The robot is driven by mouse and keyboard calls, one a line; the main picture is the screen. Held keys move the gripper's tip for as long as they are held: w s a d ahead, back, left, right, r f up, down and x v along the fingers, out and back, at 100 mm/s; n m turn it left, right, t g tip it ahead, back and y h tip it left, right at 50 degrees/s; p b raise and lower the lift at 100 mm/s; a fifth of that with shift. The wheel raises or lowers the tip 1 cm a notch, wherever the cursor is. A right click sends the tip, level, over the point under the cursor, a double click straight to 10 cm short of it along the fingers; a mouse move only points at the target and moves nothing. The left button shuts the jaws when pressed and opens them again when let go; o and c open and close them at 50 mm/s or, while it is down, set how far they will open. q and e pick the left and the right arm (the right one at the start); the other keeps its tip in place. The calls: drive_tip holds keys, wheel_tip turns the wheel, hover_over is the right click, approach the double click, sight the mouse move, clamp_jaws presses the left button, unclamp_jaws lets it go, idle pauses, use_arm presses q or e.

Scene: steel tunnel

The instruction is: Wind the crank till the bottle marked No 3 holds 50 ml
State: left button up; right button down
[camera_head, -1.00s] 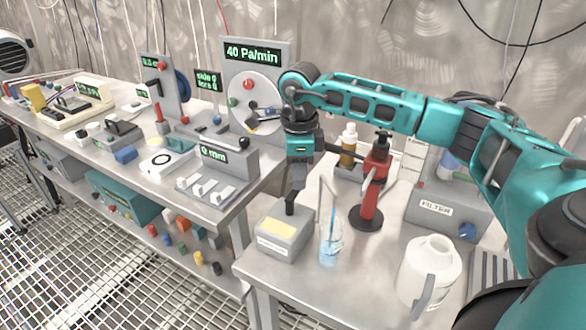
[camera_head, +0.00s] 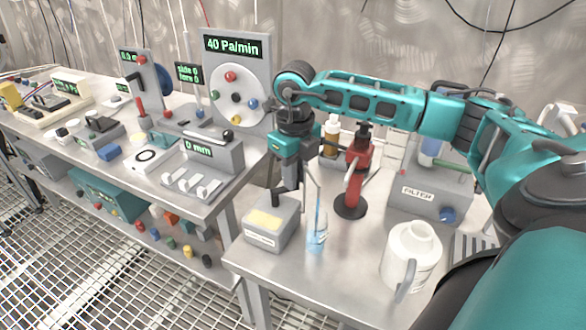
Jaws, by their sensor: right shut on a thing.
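A grey box (camera_head: 262,232) with a pale yellow panel stands on the right bench, with a short black post (camera_head: 278,197) on top that looks like its crank. A clear glass vessel (camera_head: 317,232) with light blue liquid stands just right of the box, with a thin bent spout or tube above it. I cannot read a No 3 mark or the level in ml. My right gripper (camera_head: 289,186) points down over the box, shut on the crank's handle, whose grip is mostly hidden by the fingers. My left gripper is out of view.
A red pump on a black base (camera_head: 350,207) stands behind the glass. A white jug (camera_head: 410,255) is at the front right, with a grey FILTER box (camera_head: 430,195) behind it. A left bench (camera_head: 130,180) holds gauges and switches. Bare bench lies right of the glass.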

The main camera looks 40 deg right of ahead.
drive_tip(key=shift+s+m, duration=0.15)
drive_tip(key=shift+m, duration=0.35)
drive_tip(key=shift+a, duration=0.1)
drive_tip(key=c, duration=1)
unclamp_jaws()
wheel_tip(320, 180, up, 13)
drive_tip(key=shift+p, duration=0.35)
